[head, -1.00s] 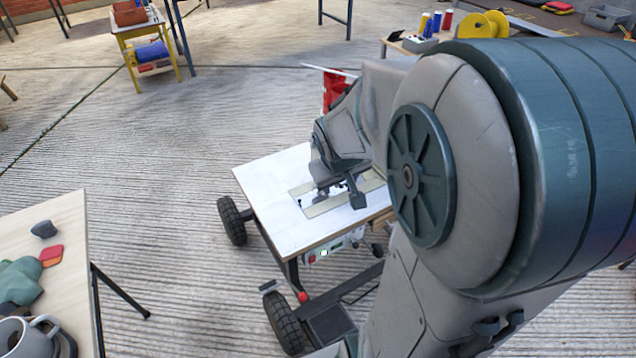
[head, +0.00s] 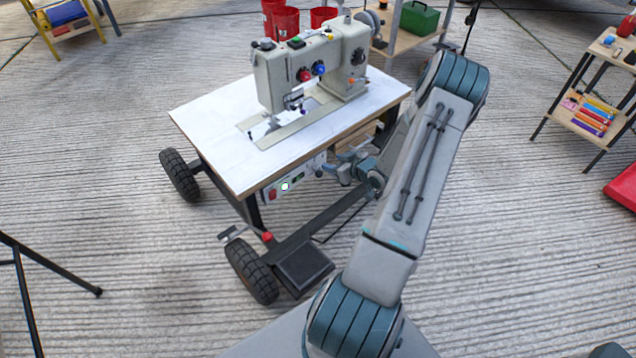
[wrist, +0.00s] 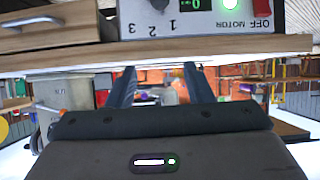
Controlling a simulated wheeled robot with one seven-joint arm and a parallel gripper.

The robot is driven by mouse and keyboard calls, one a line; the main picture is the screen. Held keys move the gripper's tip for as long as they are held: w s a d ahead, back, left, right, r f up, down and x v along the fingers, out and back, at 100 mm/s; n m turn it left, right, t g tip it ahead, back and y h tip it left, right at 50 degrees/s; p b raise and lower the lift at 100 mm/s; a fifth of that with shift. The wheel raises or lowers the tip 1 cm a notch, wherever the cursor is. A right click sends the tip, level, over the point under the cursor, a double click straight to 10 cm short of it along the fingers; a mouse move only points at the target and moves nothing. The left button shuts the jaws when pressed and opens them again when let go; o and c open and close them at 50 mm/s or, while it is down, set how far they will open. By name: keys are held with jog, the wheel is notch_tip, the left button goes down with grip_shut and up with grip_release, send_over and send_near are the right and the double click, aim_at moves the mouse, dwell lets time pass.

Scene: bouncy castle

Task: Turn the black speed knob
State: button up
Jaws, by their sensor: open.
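A sewing machine (head: 310,65) stands on a white-topped wheeled table. A small control box (head: 290,181) hangs under the table's front edge, with a red switch, a white round spot and a green display. In the wrist view the box (wrist: 215,17) is upside down at the top edge. The dark knob (wrist: 159,4) shows there only in part, beside the numbers 1, 2, 3. My gripper (head: 338,163) is at the right end of the box, partly hidden by the arm. In the wrist view my gripper (wrist: 162,88) is open and empty, its fingers apart. I cannot tell any contact.
The wooden table edge (wrist: 160,55) crosses the wrist view between the box and my fingers. A wooden drawer (wrist: 50,25) is beside the box. Table wheels (head: 252,270) and a black pedal (head: 303,268) are below. A shelf (head: 590,115) stands at the right.

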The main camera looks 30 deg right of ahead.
aim_at(318, 172)
jog(key=s+f+m+t+y+b, duration=0.15)
jog(key=s+f+t+b, duration=0.45)
jog(key=f, duration=0.6)
jog(key=shift+m+h, duration=0.25)
jog(key=shift+m, duration=0.2)
jog(key=w+b, duration=0.1)
jog(key=w, duration=0.3)
jog(key=w+a+b, duration=0.1)
jog(key=w, duration=0.4)
jog(key=w+b, duration=0.1)
jog(key=w, duration=0.3)
jog(key=shift+w+a+r, duration=0.25)
jog(key=shift+w+r, duration=0.05)
jog(key=shift+w, duration=0.05)
jog(key=c, duration=1)
